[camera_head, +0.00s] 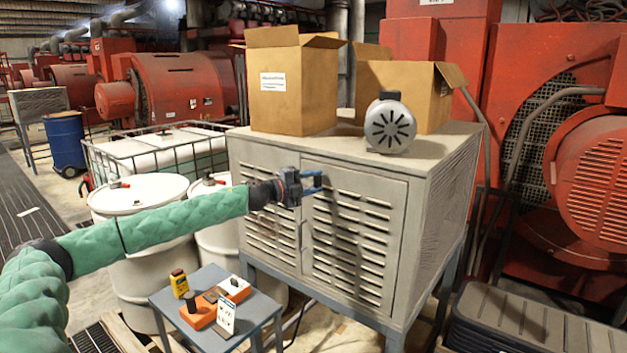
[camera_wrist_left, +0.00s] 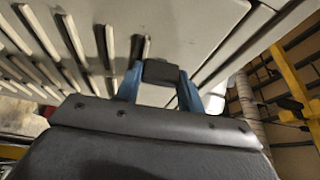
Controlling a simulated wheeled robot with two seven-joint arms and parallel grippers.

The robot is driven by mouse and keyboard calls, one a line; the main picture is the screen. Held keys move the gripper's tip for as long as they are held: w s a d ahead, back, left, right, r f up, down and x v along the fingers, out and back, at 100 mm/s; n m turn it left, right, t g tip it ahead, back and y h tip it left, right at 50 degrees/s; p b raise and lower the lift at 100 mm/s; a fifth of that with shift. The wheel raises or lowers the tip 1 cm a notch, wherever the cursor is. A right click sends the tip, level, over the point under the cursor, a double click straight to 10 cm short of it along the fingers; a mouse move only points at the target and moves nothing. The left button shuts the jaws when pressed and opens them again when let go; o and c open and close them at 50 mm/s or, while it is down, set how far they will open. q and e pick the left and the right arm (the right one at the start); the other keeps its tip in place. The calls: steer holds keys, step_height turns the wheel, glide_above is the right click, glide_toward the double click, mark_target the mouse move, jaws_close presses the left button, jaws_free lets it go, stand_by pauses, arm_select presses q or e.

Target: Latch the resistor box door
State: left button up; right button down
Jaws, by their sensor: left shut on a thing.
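The resistor box (camera_head: 440,190) is a grey louvred cabinet on a stand, with two front door panels. The right door panel (camera_head: 388,205) looks flush or nearly flush with the front; I cannot tell whether it is fully closed. My left gripper (camera_head: 316,182), with blue fingers, is at the upper part of the front, by the seam between the panels. In the left wrist view, its fingers are shut on a small dark latch handle (camera_wrist_left: 161,72) in front of the grey panel. My right gripper is not in view.
Two open cardboard boxes (camera_head: 292,85) and a round grey motor-like part (camera_head: 389,128) stand on the cabinet. White drums (camera_head: 140,200) stand left of it. A small blue-grey table (camera_head: 212,335) with several tools stands in front. Black slatted lid (camera_head: 530,325) lies at lower right.

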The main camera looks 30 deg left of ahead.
arm_select(q)
steer(key=shift+m, duration=0.4)
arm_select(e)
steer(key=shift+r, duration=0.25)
arm_select(q)
steer(key=o, duration=1)
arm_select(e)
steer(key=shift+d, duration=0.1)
arm_select(q)
steer(key=shift+f, duration=0.1)
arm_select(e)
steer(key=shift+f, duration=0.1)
